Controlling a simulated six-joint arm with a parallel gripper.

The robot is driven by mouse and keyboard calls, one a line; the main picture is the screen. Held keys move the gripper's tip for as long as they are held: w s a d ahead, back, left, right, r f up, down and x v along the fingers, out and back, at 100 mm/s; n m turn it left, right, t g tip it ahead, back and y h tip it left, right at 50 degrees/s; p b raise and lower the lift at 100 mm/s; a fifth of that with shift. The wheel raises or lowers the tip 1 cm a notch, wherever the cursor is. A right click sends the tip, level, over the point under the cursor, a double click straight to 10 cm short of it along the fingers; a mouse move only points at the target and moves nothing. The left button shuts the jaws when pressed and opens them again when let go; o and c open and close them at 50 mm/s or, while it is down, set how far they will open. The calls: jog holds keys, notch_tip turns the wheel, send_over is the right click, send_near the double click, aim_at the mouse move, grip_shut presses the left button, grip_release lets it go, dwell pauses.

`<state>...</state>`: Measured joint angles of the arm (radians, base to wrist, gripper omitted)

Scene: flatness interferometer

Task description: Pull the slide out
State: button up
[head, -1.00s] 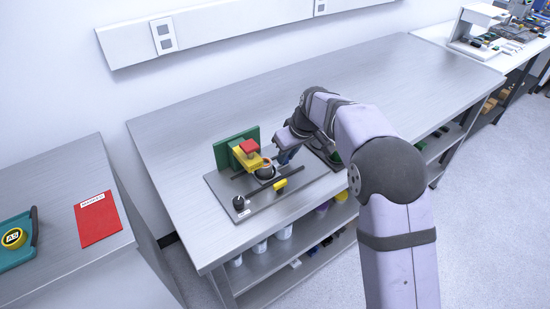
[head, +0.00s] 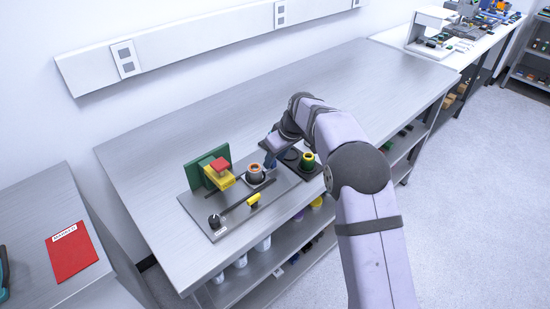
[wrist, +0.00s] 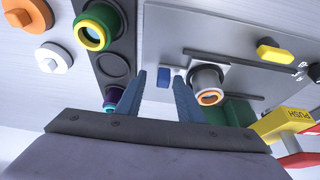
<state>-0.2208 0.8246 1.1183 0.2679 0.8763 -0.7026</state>
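The slide (wrist: 222,72) is a light grey square plate bearing a grey cup with an orange ring (wrist: 209,97). The cup also shows in the head view (head: 255,173), right of the yellow PUSH part (head: 219,179) and clear of it. A blue tab (wrist: 164,77) stands at the slide's outer edge. My gripper (wrist: 160,76) is open, with a gap between its fingers wider than the tab. The tab appears between the fingertips, nearer the right one; whether it touches is unclear. In the head view my wrist largely hides the gripper (head: 271,158).
The grey base plate (head: 228,208) carries dark rails, a black knob (head: 214,220) and a yellow stop (head: 253,200). A green upright (head: 194,174) stands behind. A dark tray with a green-and-yellow ring (head: 307,160) sits close on the right. The bench behind is clear.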

jog(key=b+v, duration=0.2)
jog(key=v, duration=0.5)
jog(key=shift+r, duration=0.15)
dwell(0.4)
jog(key=shift+d, duration=0.1)
jog(key=s+d+f+m+g+h, duration=0.1)
jog(key=s+d+f+m, duration=0.2)
jog(key=s, duration=0.8)
jog(key=s+d+f+m+g+h+p, duration=0.1)
jog(key=s+d+f+m, duration=0.2)
jog(key=s+d, duration=0.5)
jog(key=s+d+f+m+g+h, duration=0.1)
jog(key=s+d+f+m, duration=0.2)
jog(key=s, duration=1.3)
jog(key=shift+s+d+f, duration=0.2)
jog(key=shift+d+f, duration=0.2)
jog(key=shift+d, duration=0.85)
